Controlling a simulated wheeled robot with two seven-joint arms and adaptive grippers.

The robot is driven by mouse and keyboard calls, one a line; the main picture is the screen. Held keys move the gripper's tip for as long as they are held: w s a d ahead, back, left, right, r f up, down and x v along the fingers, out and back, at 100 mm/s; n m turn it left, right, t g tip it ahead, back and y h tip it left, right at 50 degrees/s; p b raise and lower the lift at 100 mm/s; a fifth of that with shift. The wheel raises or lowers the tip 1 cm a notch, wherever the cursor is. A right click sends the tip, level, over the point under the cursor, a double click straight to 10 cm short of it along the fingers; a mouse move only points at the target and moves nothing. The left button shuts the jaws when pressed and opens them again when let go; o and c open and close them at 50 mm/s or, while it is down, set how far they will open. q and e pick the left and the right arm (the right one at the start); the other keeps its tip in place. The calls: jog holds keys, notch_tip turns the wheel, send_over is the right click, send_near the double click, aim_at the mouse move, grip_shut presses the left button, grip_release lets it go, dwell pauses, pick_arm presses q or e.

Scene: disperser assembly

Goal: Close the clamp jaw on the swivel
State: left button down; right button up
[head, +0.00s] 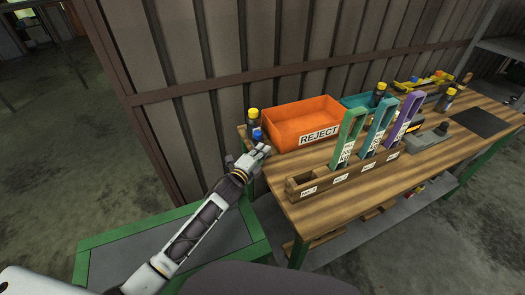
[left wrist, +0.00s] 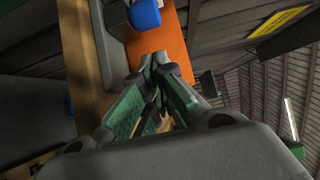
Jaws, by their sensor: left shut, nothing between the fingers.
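I cannot tell whether gripper and blue part touch. A dark cylinder with a yellow top (head: 253,117) stands behind the blue part. A grey fixture (head: 428,137) lies on the table at the right. I cannot make out which part is the clamp jaw or the swivel. My right gripper is not in view.
An orange REJECT bin (head: 285,125) stands close right of my left gripper. A wooden rack (head: 310,188) holds green, teal and purple upright pieces along the front. Bare tabletop (head: 335,206) shows at the front edge.

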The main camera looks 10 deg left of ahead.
pick_arm(q)
jog(key=shift+s+d+r, duration=0.1)
jog(key=shift+s, duration=0.35)
jog(key=shift+s+a+f, duration=0.2)
jog(key=shift+a, duration=0.1)
jog(key=v, duration=0.8)
jog(key=shift+s, duration=0.4)
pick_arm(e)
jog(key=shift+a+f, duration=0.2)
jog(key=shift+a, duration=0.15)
pick_arm(q)
jog(key=shift+a+r, duration=0.1)
jog(key=shift+r, duration=0.05)
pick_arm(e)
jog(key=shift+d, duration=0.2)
